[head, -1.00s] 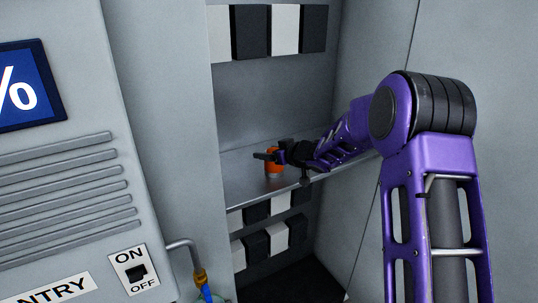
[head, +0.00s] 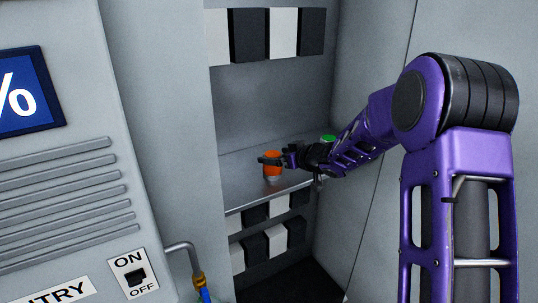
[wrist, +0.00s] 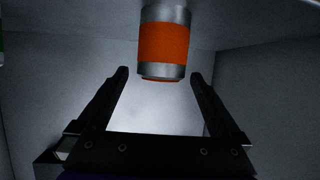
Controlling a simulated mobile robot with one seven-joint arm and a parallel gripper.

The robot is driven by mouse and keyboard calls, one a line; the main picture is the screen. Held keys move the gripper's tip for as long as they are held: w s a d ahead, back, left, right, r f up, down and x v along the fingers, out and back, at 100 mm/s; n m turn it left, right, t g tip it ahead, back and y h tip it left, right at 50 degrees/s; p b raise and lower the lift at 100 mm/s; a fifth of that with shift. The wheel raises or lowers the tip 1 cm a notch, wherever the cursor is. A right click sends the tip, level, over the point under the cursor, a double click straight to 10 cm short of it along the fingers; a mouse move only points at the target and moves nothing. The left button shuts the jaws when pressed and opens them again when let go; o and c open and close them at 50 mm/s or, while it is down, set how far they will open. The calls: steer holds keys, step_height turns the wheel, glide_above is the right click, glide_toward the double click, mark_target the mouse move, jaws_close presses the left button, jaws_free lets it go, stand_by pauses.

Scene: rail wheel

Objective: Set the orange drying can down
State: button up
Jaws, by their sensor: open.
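The orange drying can (head: 272,170), orange with grey metal ends, stands upright on the grey shelf (head: 240,195) inside the recess. It also shows at the top of the wrist view (wrist: 163,42), where part of it is cut off by the frame. My gripper (wrist: 163,72) is open, with its two dark fingers spread wide. In the wrist view the can's near end lies between the fingertip lines, with a gap on each side. In the head view one dark finger crosses the can's upper part; the other finger is hard to make out.
A green-topped thing (head: 328,138) stands farther right on the shelf, partly hidden by my arm. Black and white blocks (head: 267,34) line the recess above and below the shelf. A grey panel with an ON/OFF switch (head: 136,277) is at left.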

steer(key=v, duration=0.7)
steer(key=shift+p, duration=0.35)
steer(key=shift+r, duration=0.15)
